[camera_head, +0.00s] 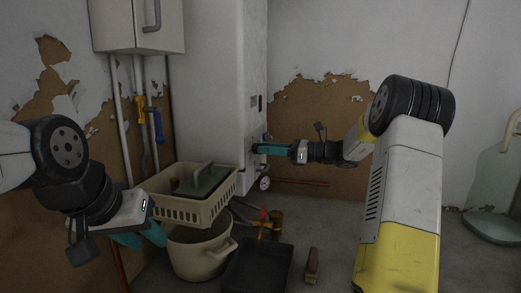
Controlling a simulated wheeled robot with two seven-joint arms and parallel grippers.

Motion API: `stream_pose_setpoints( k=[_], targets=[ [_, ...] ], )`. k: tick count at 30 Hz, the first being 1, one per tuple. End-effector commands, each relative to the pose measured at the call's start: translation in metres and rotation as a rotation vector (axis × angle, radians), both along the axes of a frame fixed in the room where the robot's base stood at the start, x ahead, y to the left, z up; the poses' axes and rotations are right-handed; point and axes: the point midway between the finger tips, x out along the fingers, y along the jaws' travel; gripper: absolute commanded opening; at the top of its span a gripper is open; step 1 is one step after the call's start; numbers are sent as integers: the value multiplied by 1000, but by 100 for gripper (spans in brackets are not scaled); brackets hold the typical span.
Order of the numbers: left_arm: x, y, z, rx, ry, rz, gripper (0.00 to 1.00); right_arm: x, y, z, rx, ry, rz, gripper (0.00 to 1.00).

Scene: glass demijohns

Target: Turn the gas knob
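A tall white cabinet-like unit (218,85) stands at the back, with small dark fittings (254,103) on its right side. My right gripper (258,149) has teal fingers that point left and reach this side, with a dark part at their tips. I cannot tell whether they touch or hold a knob there; any knob at the tips is hidden or too small to make out. My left gripper (141,239) is low at the left, away from the unit. Its two teal fingers show apart, with nothing seen between them, beside a beige pot.
Pipes at the left carry a yellow valve (140,108) and a blue handle (157,122). A beige crate (212,211), the pot (195,262), a dark tray (258,270) and a brush-like block (312,266) are below. A glass demijohn (497,190) stands far right.

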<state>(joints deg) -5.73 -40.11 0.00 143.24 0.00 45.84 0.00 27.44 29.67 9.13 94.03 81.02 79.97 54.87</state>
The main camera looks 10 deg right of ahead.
Motion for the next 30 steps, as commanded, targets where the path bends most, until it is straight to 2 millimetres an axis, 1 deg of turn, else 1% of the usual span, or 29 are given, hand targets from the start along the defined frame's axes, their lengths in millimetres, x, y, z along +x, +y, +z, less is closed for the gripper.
stream_pose_setpoints(
  k=[4, 7, 11, 15, 18, 21, 24, 30],
  targets=[
    [0, 0, 0, 0, 0, 0, 35, 0, 0, 0, 0, 0, 0, 32],
    [0, 0, 0, 0, 0, 0, 35, -2, -6, 0, 0, -1, -1, 32],
    [0, 0, 0, 0, 0, 0, 35, -9, -24, 0, 0, -1, -4, 32],
    [0, 0, 0, 0, 0, 0, 35, -19, -47, 0, -1, 0, -4, 32],
    [0, 0, 0, 0, 0, 0, 35, -24, -60, -1, 0, 0, -3, 32],
    [0, 0, 0, 0, 0, 0, 35, -28, -68, 0, 0, 0, -1, 32],
    [0, 0, 0, 0, 0, 0, 35, -30, -72, 0, 0, 0, -1, 32],
    [0, 0, 0, 0, 0, 0, 35, -30, -72, 0, 0, 0, 0, 32]
  ],
)
